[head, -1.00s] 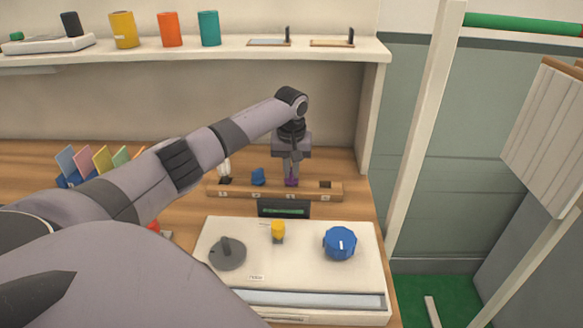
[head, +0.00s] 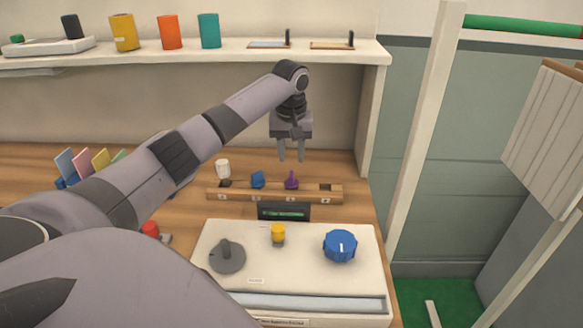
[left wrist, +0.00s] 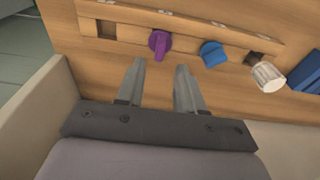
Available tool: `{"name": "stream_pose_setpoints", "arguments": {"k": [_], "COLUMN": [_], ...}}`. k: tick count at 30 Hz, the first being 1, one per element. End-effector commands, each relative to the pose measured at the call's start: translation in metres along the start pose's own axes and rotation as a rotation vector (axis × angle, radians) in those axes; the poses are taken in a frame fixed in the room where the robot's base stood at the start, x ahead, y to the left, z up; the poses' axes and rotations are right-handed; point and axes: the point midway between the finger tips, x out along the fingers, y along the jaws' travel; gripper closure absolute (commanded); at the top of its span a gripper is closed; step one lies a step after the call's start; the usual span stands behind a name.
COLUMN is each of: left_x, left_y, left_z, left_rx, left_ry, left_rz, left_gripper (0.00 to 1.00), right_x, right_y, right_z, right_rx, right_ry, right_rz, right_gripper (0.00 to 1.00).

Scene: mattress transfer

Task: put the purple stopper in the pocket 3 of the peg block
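The purple stopper (head: 291,180) stands upright in the third pocket from the left of the wooden peg block (head: 246,194); it also shows in the left wrist view (left wrist: 159,43). My left gripper (head: 291,159) is open and empty above and a little behind the stopper, apart from it. Its two fingers show spread in the left wrist view (left wrist: 160,68). A blue stopper (head: 258,179) sits in the second pocket and a white one (head: 223,171) is at the first. The rightmost pocket (head: 326,187) is empty. My right gripper is not in view.
A white panel (head: 300,268) with a grey knob (head: 227,256), a yellow knob (head: 278,233) and a blue dial (head: 340,246) lies in front of the block. A small dark display (head: 284,211) stands between. A shelf (head: 240,48) with cups runs above.

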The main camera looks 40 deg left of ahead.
Motion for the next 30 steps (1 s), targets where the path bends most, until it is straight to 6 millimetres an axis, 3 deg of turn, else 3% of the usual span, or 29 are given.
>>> {"name": "stream_pose_setpoints", "arguments": {"k": [4, 10, 30], "left_x": [-0.030, -0.052, -0.056], "left_y": [0.000, 0.000, 0.000], "left_z": [-0.001, 0.000, 0.000], "left_rx": [-0.001, 0.000, 0.000], "left_ry": [0.003, 0.000, 0.000], "left_rz": [0.002, 0.000, -0.001], "left_gripper": [0.63, 0.63, 0.63], "right_x": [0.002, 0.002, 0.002], "right_y": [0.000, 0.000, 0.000], "right_z": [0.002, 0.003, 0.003], "right_rx": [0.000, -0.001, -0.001], "right_ry": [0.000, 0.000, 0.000], "right_rz": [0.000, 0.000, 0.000], "right_gripper": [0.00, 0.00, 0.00]}}
